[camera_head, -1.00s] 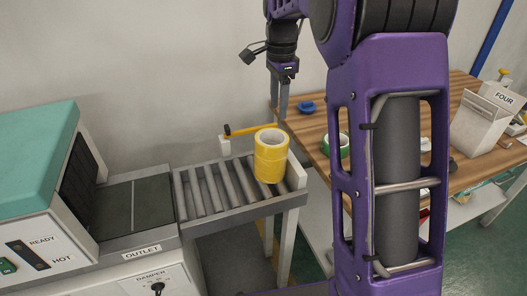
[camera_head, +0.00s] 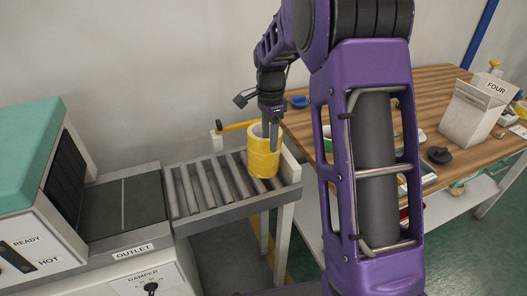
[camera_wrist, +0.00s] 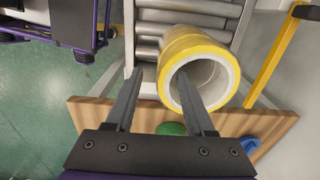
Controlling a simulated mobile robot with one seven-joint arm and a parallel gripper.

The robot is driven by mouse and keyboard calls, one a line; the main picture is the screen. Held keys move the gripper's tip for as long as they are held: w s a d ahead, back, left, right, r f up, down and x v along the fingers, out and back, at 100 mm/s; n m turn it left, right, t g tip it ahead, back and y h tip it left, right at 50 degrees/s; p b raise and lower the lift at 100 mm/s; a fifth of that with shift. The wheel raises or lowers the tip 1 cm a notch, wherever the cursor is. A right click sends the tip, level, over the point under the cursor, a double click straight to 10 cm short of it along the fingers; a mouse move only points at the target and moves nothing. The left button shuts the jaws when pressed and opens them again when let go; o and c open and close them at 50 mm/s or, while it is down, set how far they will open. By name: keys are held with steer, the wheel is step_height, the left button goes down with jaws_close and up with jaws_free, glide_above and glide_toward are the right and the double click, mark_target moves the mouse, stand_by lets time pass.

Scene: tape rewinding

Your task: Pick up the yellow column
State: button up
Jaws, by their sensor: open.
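The yellow column (camera_head: 264,161) is a hollow cylinder, like stacked tape rolls, upright at the right end of the roller conveyor. My gripper (camera_head: 269,140) points down at its top in the head view. In the wrist view, the column (camera_wrist: 190,44) shows a pale inner wall and open bore. My gripper (camera_wrist: 160,73) is open and empty there. Its right finger overlaps the bore, and its left finger lies outside the column to the left. I cannot tell how deep the right finger reaches.
The roller conveyor (camera_head: 186,192) leads from the teal-topped machine (camera_head: 38,150). A yellow-handled lever (camera_head: 238,126) stands behind the column, and it shows close by in the wrist view (camera_wrist: 273,65). A wooden table (camera_head: 432,92) to the right holds a white box (camera_head: 474,117) marked FOUR.

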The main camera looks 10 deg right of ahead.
mark_target(263, 150)
steer(key=f, duration=0.4)
steer(key=shift+w+f+b, duration=0.2)
steer(key=shift+f+b, duration=0.05)
steer(key=shift+b, duration=0.15)
jaws_close()
steer(key=shift+r, duration=0.1)
stand_by(0.9)
